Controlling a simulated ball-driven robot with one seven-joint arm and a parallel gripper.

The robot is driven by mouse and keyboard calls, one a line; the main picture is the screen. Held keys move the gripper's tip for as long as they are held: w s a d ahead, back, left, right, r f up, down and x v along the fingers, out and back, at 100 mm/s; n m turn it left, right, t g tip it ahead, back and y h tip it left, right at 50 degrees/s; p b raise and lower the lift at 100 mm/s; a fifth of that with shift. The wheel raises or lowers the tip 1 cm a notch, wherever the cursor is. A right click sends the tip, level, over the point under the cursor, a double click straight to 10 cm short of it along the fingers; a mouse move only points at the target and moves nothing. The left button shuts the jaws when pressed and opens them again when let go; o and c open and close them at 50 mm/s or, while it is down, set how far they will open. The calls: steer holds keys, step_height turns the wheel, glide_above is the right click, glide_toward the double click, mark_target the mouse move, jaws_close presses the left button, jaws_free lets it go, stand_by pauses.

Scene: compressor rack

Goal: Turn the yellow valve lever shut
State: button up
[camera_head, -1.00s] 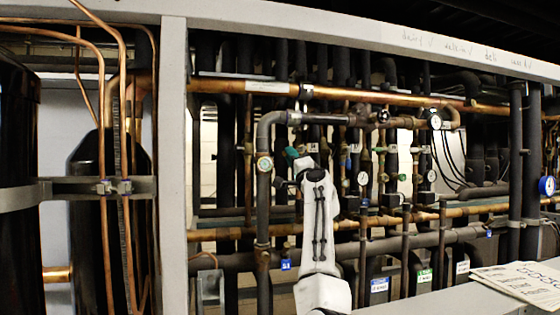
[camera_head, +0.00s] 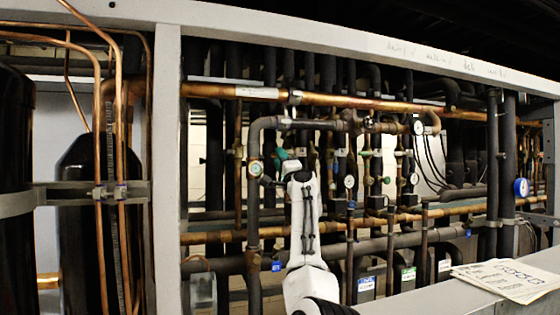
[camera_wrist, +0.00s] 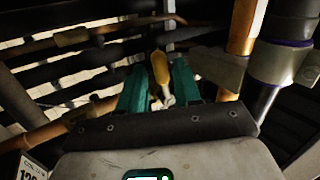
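The yellow valve lever (camera_wrist: 160,68) shows in the wrist view, straight ahead of my gripper (camera_wrist: 160,80). Its yellow grip points up and away in the picture, with a pale metal part at its near end. The two teal fingers stand apart on either side of it, with some gap visible; I cannot tell whether either one touches it. In the head view, my gripper (camera_head: 279,168) is at the end of my white arm, close to the pipes and right of a round gauge (camera_head: 255,168). I cannot make out the lever there.
A copper pipe (camera_wrist: 243,30) and thick pipe fittings (camera_wrist: 283,62) stand close on the right in the wrist view. A dark vertical pipe (camera_head: 253,215) stands left of my arm. Papers (camera_head: 505,279) lie on the pale front beam (camera_head: 440,298).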

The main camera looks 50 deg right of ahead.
steer(key=shift+o, duration=0.6)
steer(key=shift+a, duration=0.1)
steer(key=b+v, duration=0.3)
steer(key=v, duration=0.7)
steer(key=shift+s+f+b, duration=0.2)
steer(key=shift+s+b, duration=0.05)
steer(key=shift+b, duration=0.15)
steer(key=shift+a, duration=0.1)
steer(key=shift+c, duration=0.3)
